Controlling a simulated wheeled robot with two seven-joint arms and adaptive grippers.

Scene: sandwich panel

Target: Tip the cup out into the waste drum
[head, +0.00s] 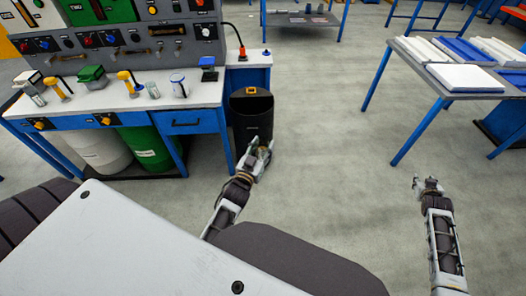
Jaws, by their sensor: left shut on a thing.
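The black waste drum (251,124) stands on the floor at the right end of the blue workbench, with an orange mark or piece near its top. My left gripper (260,148) is just in front of the drum, in the picture overlapping its lower front. It is shut on a small, pale, yellowish thing, which seems to be the cup (260,157). The fingers hide most of it, so its tilt and contents cannot be told. My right gripper (428,184) hangs over bare floor at the right, apart from everything; its fingers are too small to read.
A table with panels (466,78) is at the right. The middle floor is clear.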

